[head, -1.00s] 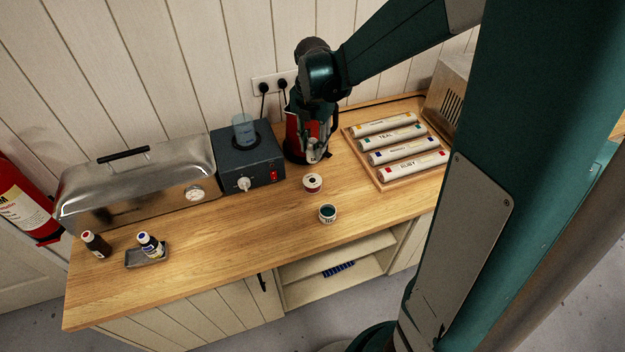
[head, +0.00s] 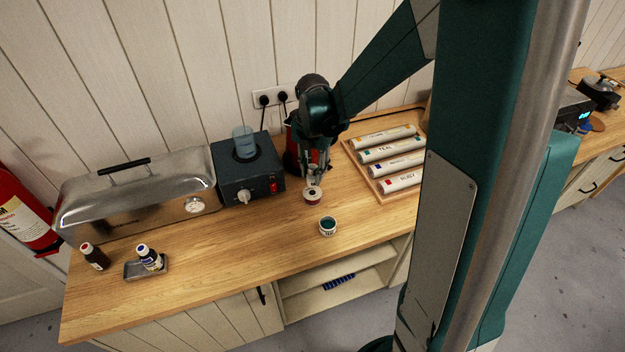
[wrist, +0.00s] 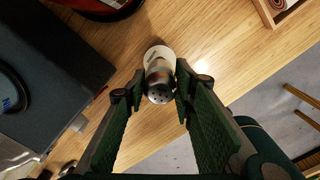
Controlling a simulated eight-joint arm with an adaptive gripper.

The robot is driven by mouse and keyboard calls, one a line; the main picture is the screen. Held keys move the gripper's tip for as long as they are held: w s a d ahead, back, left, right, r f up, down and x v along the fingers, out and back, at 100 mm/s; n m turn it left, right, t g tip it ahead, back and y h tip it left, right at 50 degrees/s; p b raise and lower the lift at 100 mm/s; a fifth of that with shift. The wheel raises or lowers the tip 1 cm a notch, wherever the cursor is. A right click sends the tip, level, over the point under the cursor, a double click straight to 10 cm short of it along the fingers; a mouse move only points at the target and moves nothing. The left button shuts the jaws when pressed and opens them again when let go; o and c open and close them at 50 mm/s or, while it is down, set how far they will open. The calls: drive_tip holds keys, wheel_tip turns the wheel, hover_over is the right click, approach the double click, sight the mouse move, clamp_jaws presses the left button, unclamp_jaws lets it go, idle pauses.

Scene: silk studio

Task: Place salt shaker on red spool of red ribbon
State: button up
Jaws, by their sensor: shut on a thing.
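The red spool of ribbon (head: 313,196), with white flanges, stands on the wooden counter in front of the red kettle. My gripper (head: 315,172) points down just above and behind it in the head view. In the wrist view my gripper (wrist: 155,92) is shut on the salt shaker (wrist: 159,89), whose perforated metal cap faces the camera. The shaker (head: 314,181) is small in the head view. Whether its base touches the spool is unclear.
A teal spool (head: 328,226) stands in front of the red one. The red kettle (head: 292,150) is close behind my gripper. A dark heater box (head: 247,171) stands left, and a wooden tray of labelled rolls (head: 373,181) right.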

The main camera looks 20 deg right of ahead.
sight(312, 179)
drive_tip(key=shift+f, duration=2.05)
drive_tip(key=shift+f, duration=0.15)
drive_tip(key=o, duration=0.9)
drive_tip(key=shift+o, duration=0.2)
drive_tip(key=shift+r, duration=6.15)
